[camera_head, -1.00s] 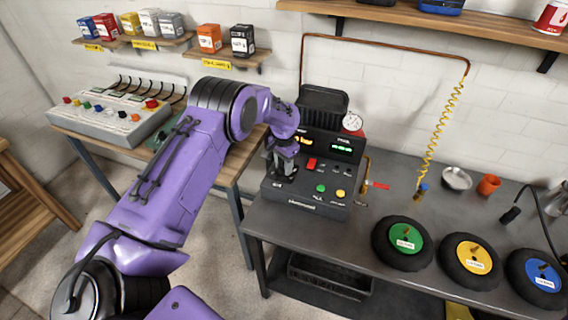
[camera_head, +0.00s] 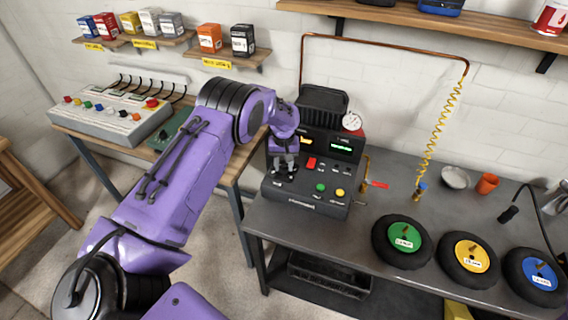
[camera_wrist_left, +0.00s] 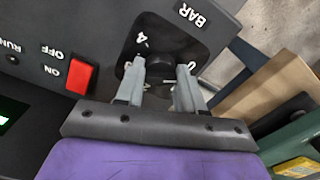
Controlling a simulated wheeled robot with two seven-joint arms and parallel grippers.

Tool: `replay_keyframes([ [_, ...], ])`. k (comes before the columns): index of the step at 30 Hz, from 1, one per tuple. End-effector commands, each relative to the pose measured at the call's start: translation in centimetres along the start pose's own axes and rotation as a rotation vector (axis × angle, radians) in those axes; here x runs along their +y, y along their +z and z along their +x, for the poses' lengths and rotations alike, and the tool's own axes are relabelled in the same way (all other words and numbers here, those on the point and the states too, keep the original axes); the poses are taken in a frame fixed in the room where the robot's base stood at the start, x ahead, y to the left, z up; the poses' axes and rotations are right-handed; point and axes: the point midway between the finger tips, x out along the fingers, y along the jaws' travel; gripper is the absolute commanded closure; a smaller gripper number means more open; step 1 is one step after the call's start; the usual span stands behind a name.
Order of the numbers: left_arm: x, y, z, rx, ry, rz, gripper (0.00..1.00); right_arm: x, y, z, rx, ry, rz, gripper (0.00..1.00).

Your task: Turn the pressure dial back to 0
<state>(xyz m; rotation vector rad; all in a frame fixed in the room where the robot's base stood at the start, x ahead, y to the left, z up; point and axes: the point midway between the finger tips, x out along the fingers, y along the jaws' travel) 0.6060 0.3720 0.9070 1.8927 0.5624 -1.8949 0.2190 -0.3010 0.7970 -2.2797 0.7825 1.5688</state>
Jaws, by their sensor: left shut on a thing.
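The pressure dial (camera_wrist_left: 160,62) is a dark knob on a black square plate on the control unit's front. The wrist view shows the marks "4" and "0" and the word "BAR" around it. My left gripper (camera_wrist_left: 160,72) is shut on the dial, one grey finger on each side. The finger by the right side is near the "0", the other below the "4". In the head view my left gripper (camera_head: 284,168) covers most of the dial. I cannot tell where the dial's pointer stands. My right gripper is not in view.
The black control unit (camera_head: 312,206) has a red switch (camera_wrist_left: 81,78), also a green and a yellow button. It stands on a dark workbench (camera_head: 340,245). A green-hubbed wheel (camera_head: 403,242) and other wheels lie to the right. A panel with coloured knobs (camera_head: 110,118) is left of my arm.

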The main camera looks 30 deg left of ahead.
Motion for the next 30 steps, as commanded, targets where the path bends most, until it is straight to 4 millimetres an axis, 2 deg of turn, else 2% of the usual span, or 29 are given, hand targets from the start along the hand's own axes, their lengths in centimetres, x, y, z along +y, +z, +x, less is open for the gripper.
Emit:
replay_keyframes([
  [20,0.04,-0.14,-0.16,0.004,0.002,-0.068,0.93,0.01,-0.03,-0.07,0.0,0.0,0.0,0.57],
  [21,0.04,-0.14,-0.16,0.004,0.002,-0.068,0.59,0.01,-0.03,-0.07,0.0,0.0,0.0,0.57],
  [23,0.04,-0.13,-0.14,0.004,0.002,-0.068,0.4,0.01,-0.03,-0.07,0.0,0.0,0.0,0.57],
  [30,0.02,-0.06,-0.06,0.002,0.001,-0.067,0.38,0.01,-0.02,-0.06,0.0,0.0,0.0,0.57],
])
